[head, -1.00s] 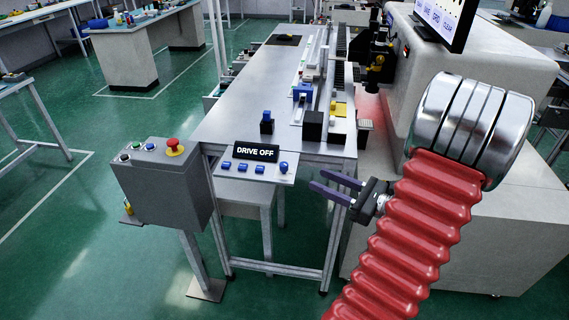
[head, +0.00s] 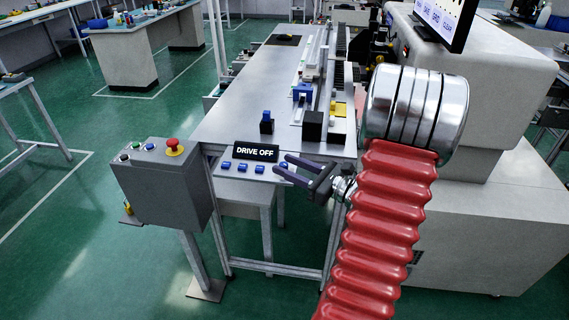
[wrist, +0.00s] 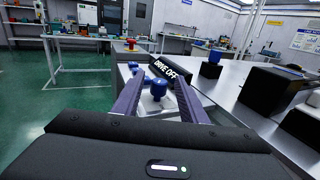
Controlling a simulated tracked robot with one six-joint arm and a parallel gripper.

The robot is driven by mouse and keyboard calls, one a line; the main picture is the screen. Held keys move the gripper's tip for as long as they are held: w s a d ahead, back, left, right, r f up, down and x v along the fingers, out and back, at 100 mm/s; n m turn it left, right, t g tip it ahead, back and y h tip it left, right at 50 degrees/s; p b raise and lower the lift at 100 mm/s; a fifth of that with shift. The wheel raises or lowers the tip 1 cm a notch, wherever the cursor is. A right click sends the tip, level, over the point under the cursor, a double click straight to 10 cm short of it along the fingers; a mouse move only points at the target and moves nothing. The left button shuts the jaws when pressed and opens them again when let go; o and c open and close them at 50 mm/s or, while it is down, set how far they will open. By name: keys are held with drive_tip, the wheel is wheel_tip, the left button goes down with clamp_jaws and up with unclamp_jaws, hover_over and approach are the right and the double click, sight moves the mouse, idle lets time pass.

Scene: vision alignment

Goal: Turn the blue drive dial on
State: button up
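The blue drive dial (wrist: 158,88) sits on the small light control panel (head: 228,172). In the wrist view it shows between the two purple fingers of my gripper (wrist: 160,77). In the head view my gripper (head: 281,163) reaches in from the right, its fingertips at the dial's place and largely hiding it. The fingers are open, one on each side of the dial; I cannot tell whether they touch it. The black display (head: 256,152) behind the panel reads "DRIVE OFF".
Several blue buttons (head: 243,167) lie in a row left of the dial. A grey box with a red emergency knob (head: 174,147) stands to the left. The metal workbench (head: 245,85) extends behind, with a black block (head: 312,125) near its front. Green floor is open at left.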

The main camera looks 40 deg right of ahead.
drive_tip(key=shift+x, duration=1.05)
drive_tip(key=shift+c, duration=0.5)
clamp_jaws()
drive_tip(key=shift+d, duration=0.25)
drive_tip(key=shift+a, duration=0.15)
